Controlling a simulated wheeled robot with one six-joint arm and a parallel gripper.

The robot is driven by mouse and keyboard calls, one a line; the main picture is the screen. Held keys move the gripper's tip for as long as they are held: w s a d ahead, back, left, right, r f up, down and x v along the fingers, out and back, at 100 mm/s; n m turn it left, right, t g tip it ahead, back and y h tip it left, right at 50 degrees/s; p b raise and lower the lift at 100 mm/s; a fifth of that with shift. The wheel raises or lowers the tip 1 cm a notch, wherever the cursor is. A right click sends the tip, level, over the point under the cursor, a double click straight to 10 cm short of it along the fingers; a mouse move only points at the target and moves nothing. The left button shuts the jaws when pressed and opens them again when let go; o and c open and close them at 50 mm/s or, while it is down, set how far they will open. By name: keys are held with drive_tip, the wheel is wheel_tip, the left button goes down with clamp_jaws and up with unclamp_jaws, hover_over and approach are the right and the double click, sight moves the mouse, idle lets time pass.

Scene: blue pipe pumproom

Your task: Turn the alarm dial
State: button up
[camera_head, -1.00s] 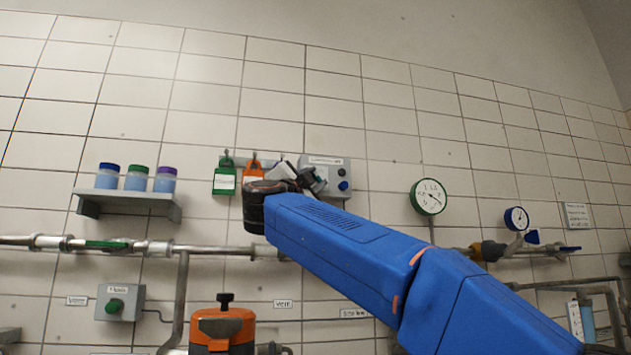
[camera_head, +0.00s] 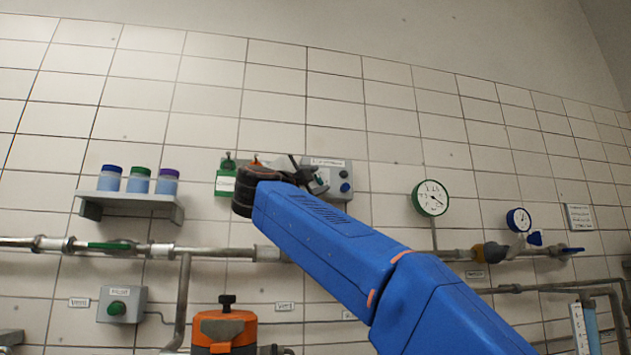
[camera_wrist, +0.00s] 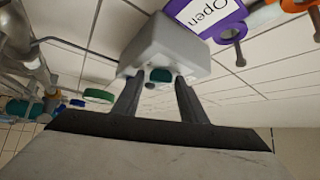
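A grey wall panel (camera_head: 335,165) with a label strip and small blue controls is partly behind my gripper in the head view. The label is too blurred to read. The wrist view shows a grey box (camera_wrist: 165,45) with a dark teal knob (camera_wrist: 160,75) on it, which may be the alarm dial. My gripper (camera_wrist: 157,78) is open, its two dark fingers apart, with the knob showing between their tips. I cannot tell whether either finger touches it. In the head view my gripper (camera_head: 312,180) is at the panel's left side.
A green tag (camera_head: 228,183) hangs left of the panel; a purple "Open" tag (camera_wrist: 207,15) is close to the box in the wrist view. A shelf with jars (camera_head: 130,203) is at left, a green-rimmed gauge (camera_head: 431,198) at right. Pipes (camera_head: 215,252) run below.

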drive_tip(key=shift+o, duration=0.2)
drive_tip(key=v, duration=1.7)
drive_tip(key=shift+s, duration=0.15)
drive_tip(key=w+d+n+t+y, duration=0.5)
drive_tip(key=d+n+y, duration=0.2)
drive_tip(key=n+y, duration=0.4)
drive_tip(key=s+d+f+n+g+y, duration=0.1)
drive_tip(key=d+f+n+g+y, duration=0.35)
drive_tip(key=f, duration=0.95)
drive_tip(key=s+d+f+n+g+y, duration=0.15)
drive_tip(key=d+f+n+g, duration=0.45)
drive_tip(key=f, duration=0.8)
drive_tip(key=s+d+f+m+g+h, duration=0.1)
drive_tip(key=s+d+f+g+h, duration=0.1)
drive_tip(key=s+d+f, duration=0.5)
drive_tip(key=s+d+f+m+g+h, duration=0.1)
drive_tip(key=s+d+f+g+h, duration=0.2)
drive_tip(key=s+d+f, duration=0.5)
drive_tip(key=s+d+f+m+g+h, duration=0.1)
drive_tip(key=s+d+f+g, duration=0.4)
drive_tip(key=f, duration=2)
drive_tip(key=s+d+h, duration=0.1)
drive_tip(key=s+d, duration=0.2)
drive_tip(key=s, duration=0.4)
drive_tip(key=shift+s+f+h, duration=0.15)
drive_tip(key=shift+f+h, duration=0.15)
drive_tip(key=shift+f, duration=0.05)
